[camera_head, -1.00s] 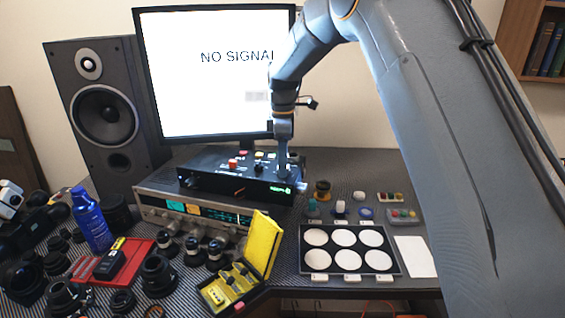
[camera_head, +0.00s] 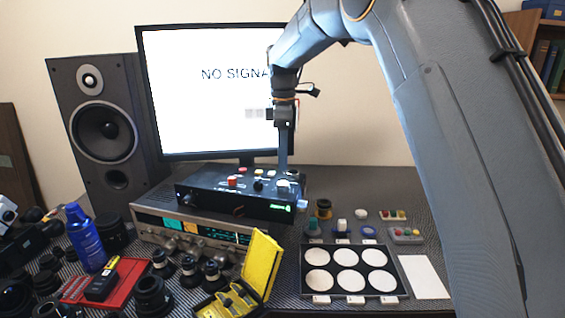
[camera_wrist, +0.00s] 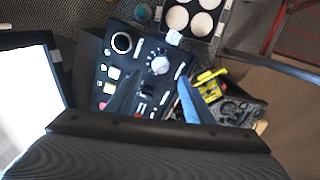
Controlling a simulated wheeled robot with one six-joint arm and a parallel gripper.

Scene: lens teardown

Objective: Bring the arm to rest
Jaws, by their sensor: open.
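My gripper (camera_head: 283,166) hangs pointing down at the right end of a black control box (camera_head: 226,203). In the wrist view my gripper (camera_wrist: 153,98) has its two fingers apart, with nothing between them but the panel of the control box (camera_wrist: 101,103) behind. A silver knob (camera_wrist: 159,65) and several small buttons show on that panel. I cannot tell whether the fingertips touch the box.
The box sits on a silver receiver (camera_head: 190,229) before a monitor (camera_head: 215,80). A speaker (camera_head: 105,130) stands left. Lenses, a blue bottle (camera_head: 85,238), a yellow case (camera_head: 262,265) and a tray of white discs (camera_head: 311,244) crowd the desk.

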